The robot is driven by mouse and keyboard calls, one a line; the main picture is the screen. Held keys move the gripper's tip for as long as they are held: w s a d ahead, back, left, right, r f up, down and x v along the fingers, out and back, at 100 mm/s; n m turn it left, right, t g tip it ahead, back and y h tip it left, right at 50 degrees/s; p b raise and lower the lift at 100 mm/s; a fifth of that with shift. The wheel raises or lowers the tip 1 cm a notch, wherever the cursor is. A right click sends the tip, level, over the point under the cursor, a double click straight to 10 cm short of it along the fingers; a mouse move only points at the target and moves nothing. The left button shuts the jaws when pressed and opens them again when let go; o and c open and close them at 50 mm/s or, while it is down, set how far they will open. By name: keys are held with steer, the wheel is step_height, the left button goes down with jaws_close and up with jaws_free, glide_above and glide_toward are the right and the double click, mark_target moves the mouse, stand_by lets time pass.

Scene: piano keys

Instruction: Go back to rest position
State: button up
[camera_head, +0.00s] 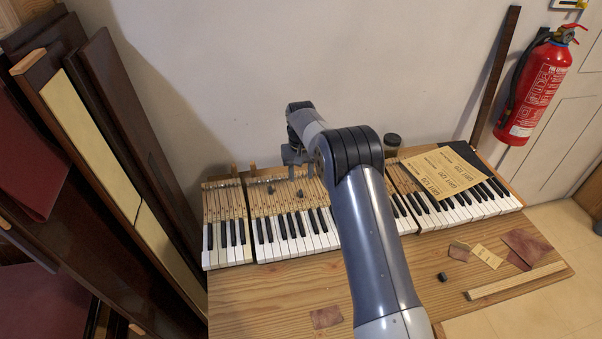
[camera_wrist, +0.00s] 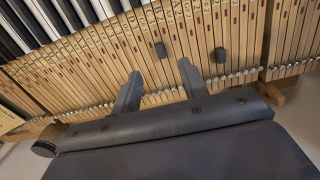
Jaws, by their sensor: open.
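My gripper (camera_head: 292,160) is open and empty in the head view, at the end of my arm near the back wall, over the rear of the piano keys. In the wrist view my gripper (camera_wrist: 159,72) shows two dark fingers spread apart above the wooden key levers (camera_wrist: 90,65). Nothing is between the fingers. The piano keyboard (camera_head: 290,237) lies on a wooden table (camera_head: 270,300) in separate sections. My arm hides part of its middle. Two small dark pieces lie on the key levers, a left one (camera_head: 270,188) and a right one (camera_head: 299,193).
Sandpaper sheets (camera_head: 440,172) lie on the right keys. A round jar (camera_head: 392,140) stands behind. Paper scraps, a small black block (camera_head: 442,277) and a wooden strip (camera_head: 515,281) lie at front right. Dark panels (camera_head: 130,110) lean at left; a fire extinguisher (camera_head: 535,90) hangs at right.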

mark_target(301, 192)
steer(key=shift+f, duration=0.15)
steer(key=shift+f+b, duration=1.8)
steer(key=shift+f, duration=1.4)
steer(key=shift+r, duration=0.15)
